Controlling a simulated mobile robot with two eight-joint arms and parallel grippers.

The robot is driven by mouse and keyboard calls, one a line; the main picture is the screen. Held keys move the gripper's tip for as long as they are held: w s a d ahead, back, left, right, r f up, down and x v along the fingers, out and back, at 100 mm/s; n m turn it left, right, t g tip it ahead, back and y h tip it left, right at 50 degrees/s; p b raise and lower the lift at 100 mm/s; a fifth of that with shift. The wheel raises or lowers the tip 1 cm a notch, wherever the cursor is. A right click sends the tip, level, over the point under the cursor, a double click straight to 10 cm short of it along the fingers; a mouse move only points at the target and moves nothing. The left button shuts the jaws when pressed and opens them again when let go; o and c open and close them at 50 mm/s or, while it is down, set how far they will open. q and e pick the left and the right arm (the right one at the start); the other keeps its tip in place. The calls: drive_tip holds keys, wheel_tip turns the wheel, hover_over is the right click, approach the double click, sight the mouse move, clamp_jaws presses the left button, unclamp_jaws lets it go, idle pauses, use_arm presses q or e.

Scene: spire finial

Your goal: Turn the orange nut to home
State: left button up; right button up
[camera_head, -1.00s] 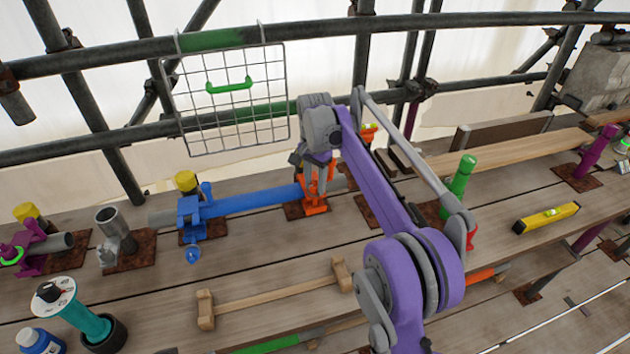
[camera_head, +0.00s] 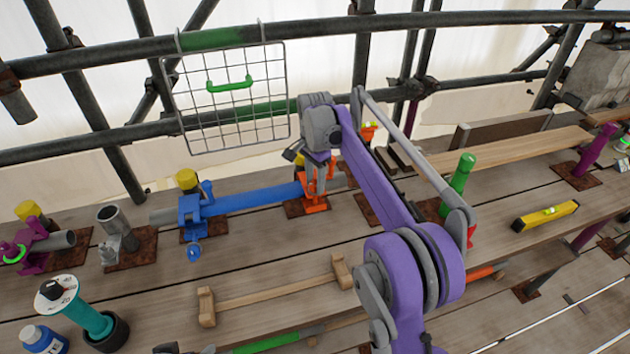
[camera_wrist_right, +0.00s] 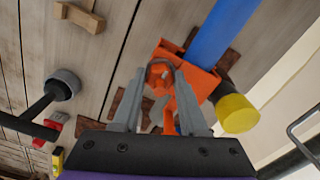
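The orange clamp (camera_head: 316,205) stands on a rusty plate on the planks, at the right end of the blue tube (camera_head: 255,199). It also shows in the right wrist view (camera_wrist_right: 203,82). My right gripper (camera_head: 317,190) reaches down over the clamp. In the wrist view its two grey fingers (camera_wrist_right: 160,74) stand apart, on either side of the orange nut (camera_wrist_right: 159,84). A grey curved piece shows at the nut's top. I cannot tell whether the fingers touch the nut. The head view hides the nut behind my fingers. My left gripper is not in view.
A blue clamp (camera_head: 193,212) holds the tube's left end. A yellow cap (camera_wrist_right: 236,112) lies close to the right finger in the wrist view. A green post (camera_head: 458,182) and a yellow level (camera_head: 546,216) stand to the right. A wooden handle piece (camera_head: 275,292) lies in front.

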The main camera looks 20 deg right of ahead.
drive_tip(key=o, duration=0.3)
drive_tip(key=shift+o, duration=0.2)
wheel_tip(320, 180, up, 11)
drive_tip(key=shift+f+p, duration=0.15)
drive_tip(key=shift+p, duration=0.7)
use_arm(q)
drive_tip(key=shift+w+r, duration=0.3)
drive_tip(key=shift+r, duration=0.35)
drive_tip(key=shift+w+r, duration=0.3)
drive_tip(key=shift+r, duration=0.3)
